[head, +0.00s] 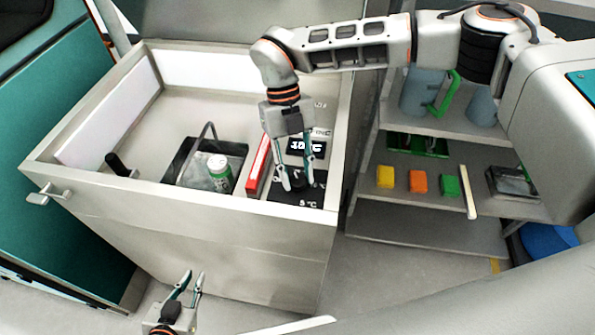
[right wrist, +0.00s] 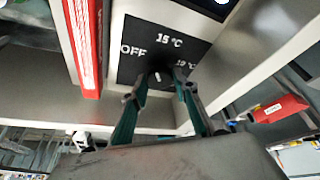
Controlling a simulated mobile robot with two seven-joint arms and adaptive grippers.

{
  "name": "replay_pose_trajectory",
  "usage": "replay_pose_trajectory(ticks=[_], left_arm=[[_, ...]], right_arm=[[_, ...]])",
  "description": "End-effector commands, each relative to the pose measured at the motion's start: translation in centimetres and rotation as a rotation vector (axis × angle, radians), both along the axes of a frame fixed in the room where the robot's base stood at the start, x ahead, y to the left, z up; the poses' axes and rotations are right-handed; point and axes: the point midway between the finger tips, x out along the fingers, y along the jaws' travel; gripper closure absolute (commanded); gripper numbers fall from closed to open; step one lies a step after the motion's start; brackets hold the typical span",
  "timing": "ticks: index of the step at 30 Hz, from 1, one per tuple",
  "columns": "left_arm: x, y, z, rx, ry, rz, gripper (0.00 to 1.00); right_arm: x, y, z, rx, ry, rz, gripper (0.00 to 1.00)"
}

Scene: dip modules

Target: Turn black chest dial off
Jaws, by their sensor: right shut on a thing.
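The black dial (right wrist: 160,82) sits on a dark panel (right wrist: 134,68) inside the grey chest (head: 190,222). In the right wrist view the panel reads OFF at the left, 15 °C at the top and 10 °C at the right. A short white mark shows on the dial; I cannot tell exactly where it points. My right gripper (head: 294,186) reaches down into the chest and is shut on the dial, its fingers partly hiding it; the fingertips also show in the right wrist view (right wrist: 155,82). My left gripper (head: 194,274) is open and empty in front of the chest.
A red bar (head: 258,166) stands left of the panel, beside a dark basket (head: 183,165) with a green can (head: 219,172). At the right, shelves (head: 425,225) hold yellow, orange and green blocks. The chest walls surround my right gripper closely.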

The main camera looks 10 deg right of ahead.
Motion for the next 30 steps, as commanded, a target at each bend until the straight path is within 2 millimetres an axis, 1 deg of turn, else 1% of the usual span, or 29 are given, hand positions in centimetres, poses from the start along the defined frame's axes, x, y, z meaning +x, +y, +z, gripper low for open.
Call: replay_pose_trajectory(ticks=[1, 6, 15, 21, 30], left_arm=[[0.01, 0.0, 0.08, 0.0, 0.0, 0.0, 0.84], [-0.01, 0.02, 0.17, 0.0, 0.001, 0.0, 0.84], [-0.06, 0.02, 0.32, 0.001, 0.003, 0.0, 0.84], [-0.06, 0.03, 0.45, 0.001, 0.003, 0.0, 0.84], [-0.05, 0.01, 0.53, 0.001, 0.002, 0.0, 0.84]], right_arm=[[0.15, 0.1, 0.26, -0.002, -0.005, 0.043, 0.93], [0.08, 0.2, 0.25, -0.002, -0.004, 0.206, 0.93], [0.0, 0.31, 0.21, 0.0, -0.004, 0.45, 0.93], [-0.05, 0.34, 0.16, 0.0, -0.003, 0.56, 0.93], [-0.05, 0.35, 0.15, 0.001, -0.004, 0.637, 0.93]])
